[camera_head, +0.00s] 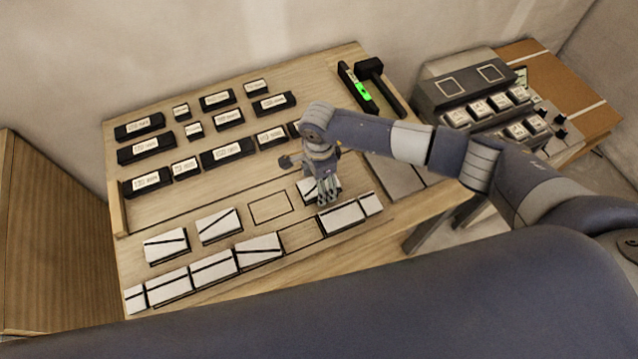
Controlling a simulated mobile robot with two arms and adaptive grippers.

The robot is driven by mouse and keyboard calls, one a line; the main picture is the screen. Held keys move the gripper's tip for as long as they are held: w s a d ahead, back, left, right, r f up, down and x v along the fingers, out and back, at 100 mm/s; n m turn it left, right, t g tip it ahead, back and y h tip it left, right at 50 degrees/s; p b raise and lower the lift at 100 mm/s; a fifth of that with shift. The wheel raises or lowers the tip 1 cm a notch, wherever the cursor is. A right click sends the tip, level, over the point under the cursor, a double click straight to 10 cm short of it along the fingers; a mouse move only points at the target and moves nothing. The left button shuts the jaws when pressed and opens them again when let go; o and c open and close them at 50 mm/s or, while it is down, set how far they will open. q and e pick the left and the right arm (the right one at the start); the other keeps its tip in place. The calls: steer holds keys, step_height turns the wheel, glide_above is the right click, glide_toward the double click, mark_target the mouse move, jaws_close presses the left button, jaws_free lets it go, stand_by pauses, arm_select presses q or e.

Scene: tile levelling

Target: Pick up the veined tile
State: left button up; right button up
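Several white tiles with dark vein lines lie on the wooden workbench (190,212). One veined tile (308,187) is under my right gripper (328,197), which points down over it and hides part of it. I cannot tell whether the fingers touch the tile or how far apart they are. Other veined tiles lie to the left, including one at the upper left (166,246), one beside it (219,225) and one in the front row (258,247). More tiles (342,217) lie just in front of the gripper. My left gripper is not in view.
An empty outlined rectangle (270,207) lies left of the gripper. The front row has a gap (300,235). Black labelled blocks (228,153) fill the back. A green level (361,91) and black mallet (380,87) lie at the back right. A grey control console (470,90) stands beyond.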

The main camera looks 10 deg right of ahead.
steer(key=c, duration=1.2)
steer(key=shift+o, duration=0.2)
steer(key=shift+r, duration=0.1)
